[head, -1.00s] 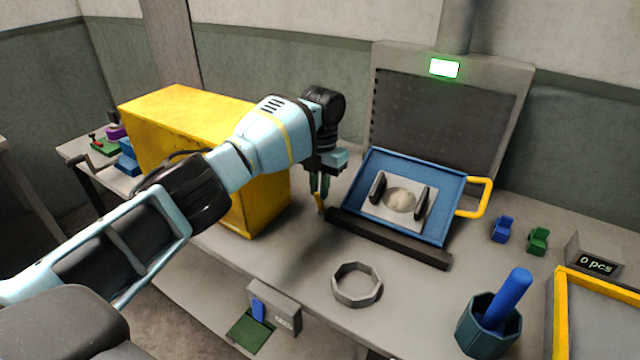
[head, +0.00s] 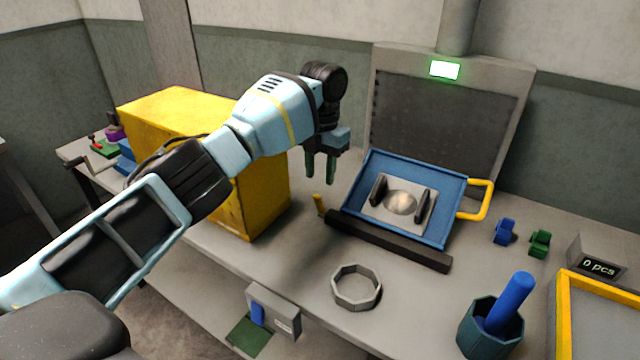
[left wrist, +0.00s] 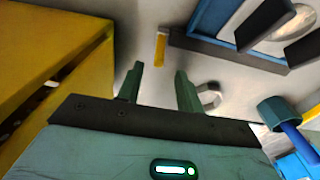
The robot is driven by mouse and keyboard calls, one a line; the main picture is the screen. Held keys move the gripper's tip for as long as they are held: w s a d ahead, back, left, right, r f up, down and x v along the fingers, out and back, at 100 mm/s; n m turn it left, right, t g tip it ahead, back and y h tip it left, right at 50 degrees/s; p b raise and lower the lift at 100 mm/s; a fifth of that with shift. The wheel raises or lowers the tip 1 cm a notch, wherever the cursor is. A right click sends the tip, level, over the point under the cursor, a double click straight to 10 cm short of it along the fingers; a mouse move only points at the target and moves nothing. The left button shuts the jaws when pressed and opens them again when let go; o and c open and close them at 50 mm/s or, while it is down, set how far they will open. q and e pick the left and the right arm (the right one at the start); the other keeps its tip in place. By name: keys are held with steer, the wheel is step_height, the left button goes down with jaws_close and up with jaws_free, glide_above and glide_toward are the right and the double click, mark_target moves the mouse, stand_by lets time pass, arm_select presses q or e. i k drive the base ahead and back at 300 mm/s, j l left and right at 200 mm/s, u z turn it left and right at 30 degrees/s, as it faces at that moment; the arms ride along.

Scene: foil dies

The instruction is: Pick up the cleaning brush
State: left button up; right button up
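A thick blue handle (head: 511,302), which I take for the cleaning brush, leans in a dark teal hexagonal cup (head: 476,340) at the lower right. Its lower end is hidden in the cup. The blue handle (left wrist: 292,134) and the cup (left wrist: 276,110) also show at the right of the left wrist view. My left gripper (head: 321,178) is open and empty, above the bench between the yellow box and the blue tray, well to the left of the cup. Its separated fingers (left wrist: 158,85) show in the left wrist view. My right gripper is not in view.
A grey ring (head: 338,298) lies near the front edge. A large yellow box (head: 265,195) stands left; a yellow-rimmed tray (head: 562,320) is right of the cup.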

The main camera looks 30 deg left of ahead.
mark_target(520, 285)
steer(key=k, duration=1)
